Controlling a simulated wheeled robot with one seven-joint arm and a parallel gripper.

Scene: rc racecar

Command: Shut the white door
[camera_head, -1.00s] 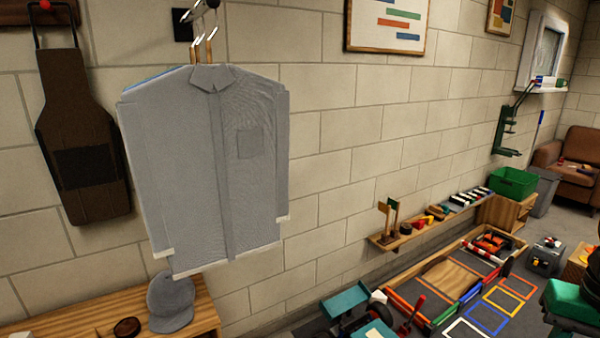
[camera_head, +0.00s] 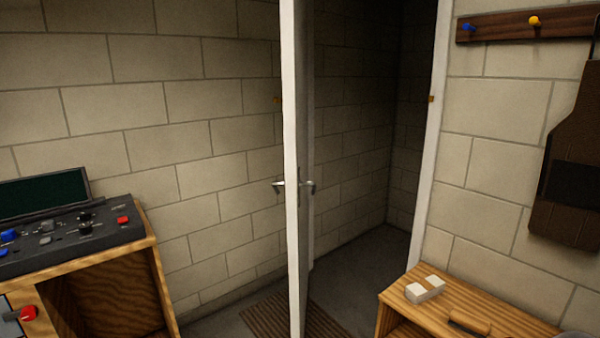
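The white door (camera_head: 291,130) stands open in the middle of the head view, seen nearly edge-on, with its free edge toward me. It has metal lever handles (camera_head: 306,186) on both faces. The doorway behind it is dark, and its white frame (camera_head: 432,140) shows on the right side. My gripper is not in view.
A wooden cabinet with a control console (camera_head: 70,235) stands at the left. A low wooden bench (camera_head: 460,312) with a white block (camera_head: 424,289) and a brush stands right of the doorway. A slatted mat (camera_head: 270,318) lies on the floor by the door. An apron (camera_head: 572,180) hangs at the right.

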